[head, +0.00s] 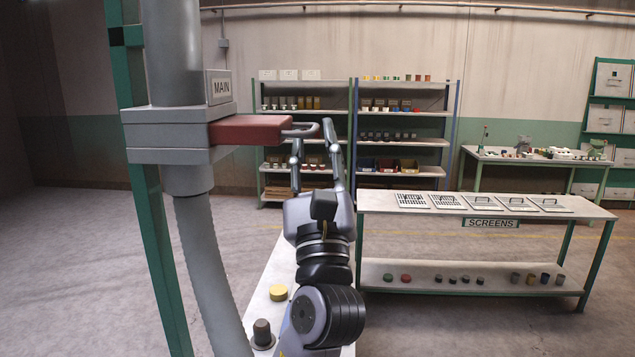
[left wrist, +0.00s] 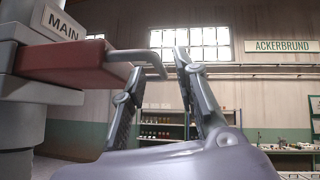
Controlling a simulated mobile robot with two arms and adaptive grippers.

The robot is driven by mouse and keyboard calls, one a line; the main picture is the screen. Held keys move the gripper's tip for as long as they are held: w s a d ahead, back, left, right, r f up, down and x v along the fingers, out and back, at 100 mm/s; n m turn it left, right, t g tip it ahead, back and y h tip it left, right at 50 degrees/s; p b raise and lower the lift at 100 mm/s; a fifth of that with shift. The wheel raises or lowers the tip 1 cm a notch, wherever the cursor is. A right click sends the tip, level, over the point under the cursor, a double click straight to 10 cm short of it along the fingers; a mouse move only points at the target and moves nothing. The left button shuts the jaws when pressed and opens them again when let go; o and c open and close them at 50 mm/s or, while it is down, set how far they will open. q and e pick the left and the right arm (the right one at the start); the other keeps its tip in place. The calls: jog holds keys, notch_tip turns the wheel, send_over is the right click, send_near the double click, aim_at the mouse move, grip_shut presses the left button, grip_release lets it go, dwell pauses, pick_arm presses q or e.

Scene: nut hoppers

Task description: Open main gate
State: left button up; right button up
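The main gate is a red slide plate (head: 250,130) that sticks out to the right of a grey housing on a vertical pipe, under a sign reading MAIN (head: 220,87). A grey loop handle (head: 301,133) is on its right end. In the left wrist view the red plate (left wrist: 75,62) and the handle (left wrist: 150,57) show close up. My left gripper (head: 313,134) points up at the handle with its fingers spread. The handle's outer end appears between the fingertips, and I cannot tell if they touch it. My right gripper is not in view.
A green post (head: 155,230) and the lower pipe (head: 210,260) stand left of my arm. A white bench (head: 270,310) with a yellow-lidded item is below it. A table marked SCREENS (head: 590,212) is to the right, with shelves behind. The floor at left is clear.

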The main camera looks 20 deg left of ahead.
pick_arm(q)
jog(key=v, duration=0.9)
jog(key=shift+s+f, duration=0.1)
jog(key=shift+f, duration=0.05)
